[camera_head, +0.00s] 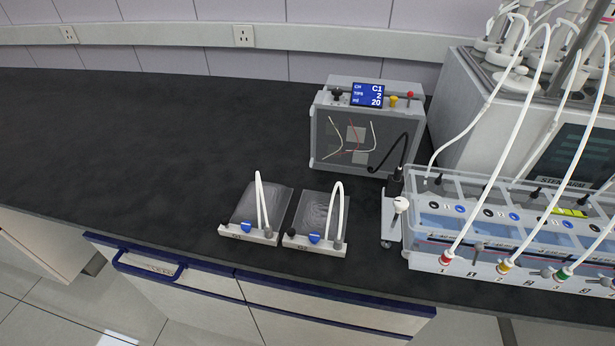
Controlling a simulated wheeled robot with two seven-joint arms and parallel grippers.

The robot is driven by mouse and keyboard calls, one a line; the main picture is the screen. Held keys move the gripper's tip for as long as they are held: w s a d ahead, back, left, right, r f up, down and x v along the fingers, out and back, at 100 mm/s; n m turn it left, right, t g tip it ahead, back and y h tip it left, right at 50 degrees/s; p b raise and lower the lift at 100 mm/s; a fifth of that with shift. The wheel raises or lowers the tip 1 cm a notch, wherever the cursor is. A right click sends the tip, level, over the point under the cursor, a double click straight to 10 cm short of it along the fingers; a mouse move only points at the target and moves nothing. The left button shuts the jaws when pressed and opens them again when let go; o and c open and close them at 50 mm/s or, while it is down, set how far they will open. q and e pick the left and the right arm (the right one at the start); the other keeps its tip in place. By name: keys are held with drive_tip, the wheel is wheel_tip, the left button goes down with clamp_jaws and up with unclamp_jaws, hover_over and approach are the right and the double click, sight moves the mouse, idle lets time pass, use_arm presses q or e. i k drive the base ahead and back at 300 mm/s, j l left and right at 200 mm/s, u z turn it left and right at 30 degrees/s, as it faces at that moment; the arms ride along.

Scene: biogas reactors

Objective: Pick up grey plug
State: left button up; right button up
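Several small grey plug-like parts show, and I cannot tell which one is the grey plug. One grey part (338,244) stands at the front right corner of the right flat bag unit (316,215), at the end of a white tube. A similar grey part (268,233) is on the left flat bag unit (262,204). Other small grey fittings (478,248) stick out of the front of the clear water bath (425,262), between coloured tube ends. Neither of my grippers is in view.
A clear-fronted meter box (331,146) with a blue display stands behind the bag units. A black cable runs from it to a black connector (395,186). A large grey machine (462,110) with white tubes fills the right. The dark counter (130,150) is clear on the left.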

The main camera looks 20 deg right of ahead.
sight(338, 240)
drive_tip(key=z, duration=1)
drive_tip(key=j+z, duration=0.4)
drive_tip(key=k+j+z, duration=0.1)
drive_tip(key=j+z, duration=0.25)
drive_tip(key=k+j+z, duration=0.15)
drive_tip(key=j+z, duration=0.25)
drive_tip(key=l, duration=0.1)
